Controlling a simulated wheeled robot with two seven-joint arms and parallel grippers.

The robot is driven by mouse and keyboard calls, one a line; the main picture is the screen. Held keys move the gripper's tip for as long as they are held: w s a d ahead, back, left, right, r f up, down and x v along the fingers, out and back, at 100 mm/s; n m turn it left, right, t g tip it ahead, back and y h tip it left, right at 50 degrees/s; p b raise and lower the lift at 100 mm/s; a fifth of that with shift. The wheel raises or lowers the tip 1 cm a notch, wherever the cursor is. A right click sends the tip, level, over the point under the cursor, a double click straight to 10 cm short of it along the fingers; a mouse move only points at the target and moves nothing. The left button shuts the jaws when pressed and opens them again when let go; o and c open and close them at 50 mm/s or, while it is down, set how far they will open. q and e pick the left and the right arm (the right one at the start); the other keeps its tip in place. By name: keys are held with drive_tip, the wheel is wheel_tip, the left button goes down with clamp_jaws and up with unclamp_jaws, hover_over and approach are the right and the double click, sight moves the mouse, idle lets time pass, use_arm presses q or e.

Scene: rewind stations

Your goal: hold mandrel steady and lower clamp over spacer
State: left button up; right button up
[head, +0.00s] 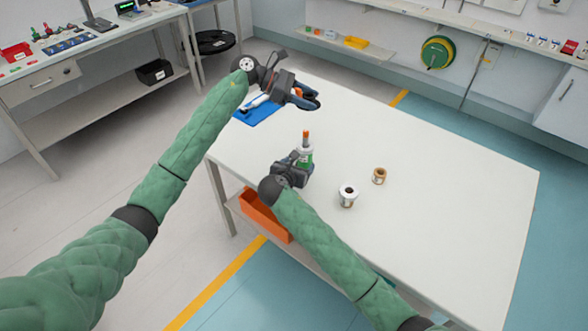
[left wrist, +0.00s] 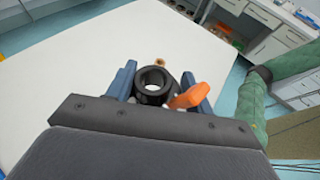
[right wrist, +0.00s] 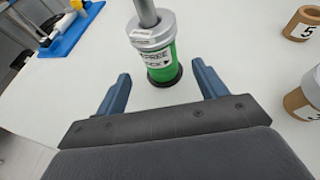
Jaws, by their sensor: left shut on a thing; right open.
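My left gripper (head: 304,94) is shut on a black ring-shaped clamp (left wrist: 154,84) with an orange lever, held in the air above the table's far left part. The mandrel (head: 306,137) stands upright on the table with an orange tip; in the right wrist view its grey shaft (right wrist: 147,12) rises from a silver-grey collar (right wrist: 152,30), perhaps the spacer, above a green labelled body (right wrist: 160,65) on a dark base. My right gripper (right wrist: 160,88) is open, its fingers either side of the green body, with gaps showing. The clamp is apart from the mandrel.
A blue tray (head: 252,117) lies at the table's left edge. An orange bin (head: 264,216) sits below. The table's right side (head: 460,210) is clear.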

sight(302, 160)
drive_tip(key=x, duration=0.7)
drive_tip(key=shift+w+d, duration=0.1)
drive_tip(key=shift+w, duration=0.15)
drive_tip(key=c, duration=1.2)
use_arm(q)
drive_tip(key=f+t, duration=0.1)
drive_tip(key=s+f+n+t, duration=0.1)
drive_tip(key=t, duration=0.1)
drive_tip(key=shift+s+a+f+n+t, duration=0.1)
drive_tip(key=shift+a+f+n+t, duration=0.1)
drive_tip(key=shift+n+t, duration=0.1)
drive_tip(key=shift+w+r, duration=0.15)
drive_tip(key=shift+w, duration=0.1)
